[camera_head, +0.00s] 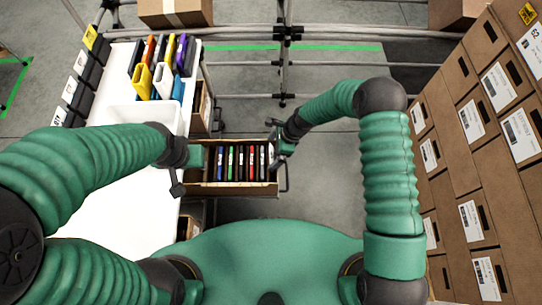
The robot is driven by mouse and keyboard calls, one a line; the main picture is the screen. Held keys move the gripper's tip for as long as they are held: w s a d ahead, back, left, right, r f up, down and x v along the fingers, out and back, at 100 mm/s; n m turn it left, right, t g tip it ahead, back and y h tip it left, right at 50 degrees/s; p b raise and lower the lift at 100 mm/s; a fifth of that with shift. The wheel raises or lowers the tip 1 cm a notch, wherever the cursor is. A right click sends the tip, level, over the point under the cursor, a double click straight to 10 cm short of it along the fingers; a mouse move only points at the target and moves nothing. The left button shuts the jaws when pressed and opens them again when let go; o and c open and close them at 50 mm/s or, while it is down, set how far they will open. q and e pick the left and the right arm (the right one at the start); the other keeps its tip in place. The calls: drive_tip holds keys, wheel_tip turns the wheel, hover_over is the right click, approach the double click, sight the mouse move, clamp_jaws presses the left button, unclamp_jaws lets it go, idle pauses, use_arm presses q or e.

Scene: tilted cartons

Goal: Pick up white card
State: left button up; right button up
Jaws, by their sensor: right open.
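A white upright card-like piece (162,80) stands among colored ones on the white table at the upper left. Other cards, dark with thin colored or pale edges, stand in a row in an open brown carton (230,189) in front of me. Which piece the task means is not clear. My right gripper (281,160) is open at the carton's right end. My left gripper (188,170) is at the carton's left end; its fingers are small and partly hidden, so its opening and any contact cannot be told.
A white table (95,190) fills the left side, with a white bin (145,115) and black labelled holders (85,75) on it. Tilted brown cartons (470,150) with labels line the right. A metal rail frame (290,60) crosses behind. Grey floor shows between.

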wheel_tip(320, 180, down, 2)
drive_tip(key=shift+w, duration=0.1)
drive_tip(key=shift+a, duration=0.3)
drive_tip(key=c, duration=1.2)
drive_tip(key=shift+d, duration=0.2)
drive_tip(key=shift+c, duration=0.3)
